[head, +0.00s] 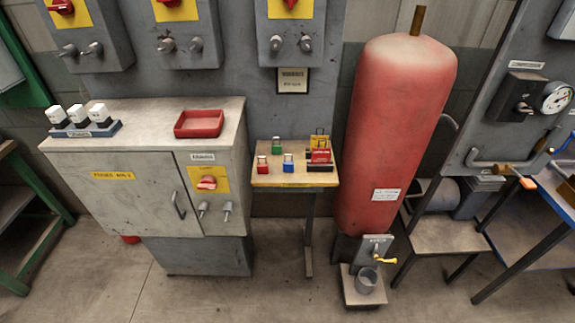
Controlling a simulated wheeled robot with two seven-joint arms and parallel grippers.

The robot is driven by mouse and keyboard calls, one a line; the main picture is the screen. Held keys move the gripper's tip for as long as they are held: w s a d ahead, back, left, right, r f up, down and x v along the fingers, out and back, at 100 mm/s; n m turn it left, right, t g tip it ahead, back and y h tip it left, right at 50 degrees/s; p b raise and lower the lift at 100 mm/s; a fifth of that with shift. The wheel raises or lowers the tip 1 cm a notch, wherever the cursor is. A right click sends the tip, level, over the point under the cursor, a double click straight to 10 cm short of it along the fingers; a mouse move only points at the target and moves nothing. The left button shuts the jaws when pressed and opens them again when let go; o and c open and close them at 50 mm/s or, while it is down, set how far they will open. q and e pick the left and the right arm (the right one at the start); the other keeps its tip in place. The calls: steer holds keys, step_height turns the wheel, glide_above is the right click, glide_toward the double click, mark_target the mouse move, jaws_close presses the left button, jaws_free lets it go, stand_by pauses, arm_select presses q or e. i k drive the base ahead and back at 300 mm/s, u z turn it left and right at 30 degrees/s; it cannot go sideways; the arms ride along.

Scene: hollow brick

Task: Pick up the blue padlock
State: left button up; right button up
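The small blue padlock (288,164) stands upright on a small yellow-topped table (290,180) in the middle of the head view. A red padlock (262,166) stands to its left and a green padlock (276,148) stands behind it, further back and slightly left. The padlocks look apart from one another. Neither of my grippers is in view, and nothing hides the front of the blue padlock.
A holder with red and yellow items (320,158) stands at the table's right. A grey cabinet (150,128) with a red tray (199,124) adjoins on the left, and a tall red tank (397,130) stands right. Open floor (230,300) lies in front.

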mark_target(289, 167)
steer(key=u, duration=0.55)
steer(key=k, duration=0.65)
steer(key=u, duration=1.15)
steer(key=i, duration=0.9)
steer(key=z, duration=0.5)
steer(key=i, duration=0.45)
steer(key=z, duration=0.55)
